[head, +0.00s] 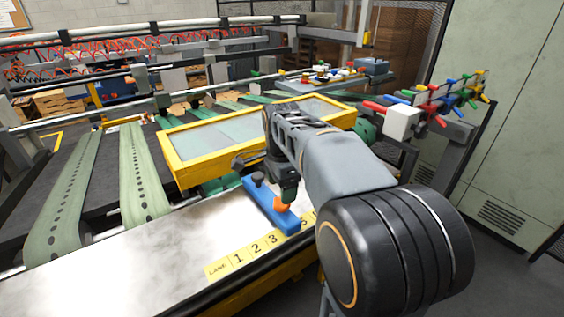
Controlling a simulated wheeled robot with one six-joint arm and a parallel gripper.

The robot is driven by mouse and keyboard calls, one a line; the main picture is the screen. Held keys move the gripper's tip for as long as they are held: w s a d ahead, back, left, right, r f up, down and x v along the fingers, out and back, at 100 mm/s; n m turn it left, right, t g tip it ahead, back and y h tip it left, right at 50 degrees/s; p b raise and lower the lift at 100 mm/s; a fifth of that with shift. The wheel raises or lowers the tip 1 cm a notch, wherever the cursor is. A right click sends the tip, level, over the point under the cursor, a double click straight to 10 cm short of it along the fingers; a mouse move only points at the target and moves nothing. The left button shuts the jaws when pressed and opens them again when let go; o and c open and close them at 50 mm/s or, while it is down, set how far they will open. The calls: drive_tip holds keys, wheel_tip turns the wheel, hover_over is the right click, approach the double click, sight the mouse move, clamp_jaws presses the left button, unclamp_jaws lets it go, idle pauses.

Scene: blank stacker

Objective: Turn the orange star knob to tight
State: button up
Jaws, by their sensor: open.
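A small orange part (281,207), seemingly the orange star knob, shows in the head view on a blue block (266,205). The block lies on the pale metal table, behind the lane number strip. My gripper (288,195) points down at the block's near right end, at or just above the orange part. It is open and hides some of the part. I cannot tell whether the fingers are around the knob or touch it. Any marking for tight or loose is too small to see.
A dark knob (258,179) stands on the block's far left end. A yellow-framed clear cover (181,179) is close behind the block. The yellow lane strip (239,258) lies in front. The metal table (130,250) is bare on the left. Coloured handles (437,108) stand at right.

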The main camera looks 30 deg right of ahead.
wheel_tip(320, 180, up, 9)
idle(0.3)
idle(0.5)
